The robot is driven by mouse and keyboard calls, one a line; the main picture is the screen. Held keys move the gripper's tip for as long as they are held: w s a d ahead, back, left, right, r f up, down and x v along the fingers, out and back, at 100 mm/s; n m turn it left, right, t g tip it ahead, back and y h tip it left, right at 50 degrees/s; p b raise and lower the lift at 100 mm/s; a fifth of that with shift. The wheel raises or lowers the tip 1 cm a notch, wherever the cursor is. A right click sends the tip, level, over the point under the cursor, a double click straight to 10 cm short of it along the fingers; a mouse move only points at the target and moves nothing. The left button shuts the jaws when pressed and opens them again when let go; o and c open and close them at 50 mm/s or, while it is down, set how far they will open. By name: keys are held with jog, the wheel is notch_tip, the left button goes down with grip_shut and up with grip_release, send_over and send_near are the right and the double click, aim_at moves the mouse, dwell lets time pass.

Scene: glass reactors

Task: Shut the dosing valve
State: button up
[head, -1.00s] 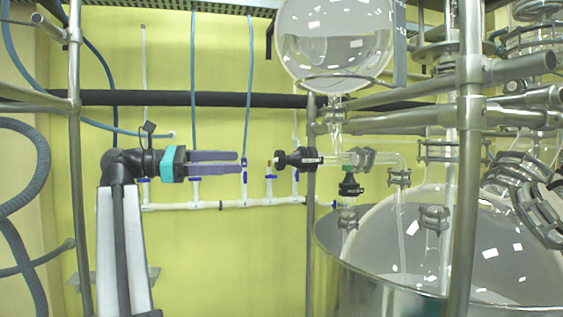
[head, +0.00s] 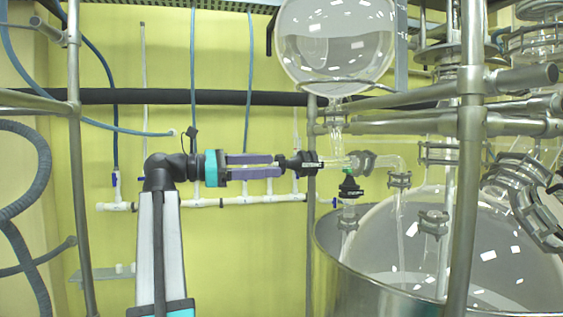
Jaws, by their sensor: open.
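The dosing valve appears to be the glass valve under the round flask, with a black knob (head: 300,163) pointing left along a horizontal glass stem. My gripper (head: 277,166) comes from the left, level with the knob. Its two purple fingers are open, one above the other, with a gap between them. The fingertips are at the knob's left end and overlap it in the picture. I cannot tell whether they touch it. The knob's left tip is partly hidden by the fingers.
The round glass flask (head: 336,45) hangs above the valve. A second black knob (head: 350,188) sits below right, over the large steel-rimmed vessel (head: 365,262). A vertical metal post (head: 311,230) stands close by the knob. A white pipe (head: 232,200) runs along the yellow wall behind.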

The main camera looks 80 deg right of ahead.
aim_at(281, 165)
jog(key=shift+p+x, duration=0.6)
jog(key=shift+x, duration=1.75)
jog(key=c, duration=1.1)
jog(key=shift+o, duration=0.2)
jog(key=shift+w+f, duration=0.1)
jog(key=shift+f, duration=0.05)
jog(key=shift+a, duration=0.1)
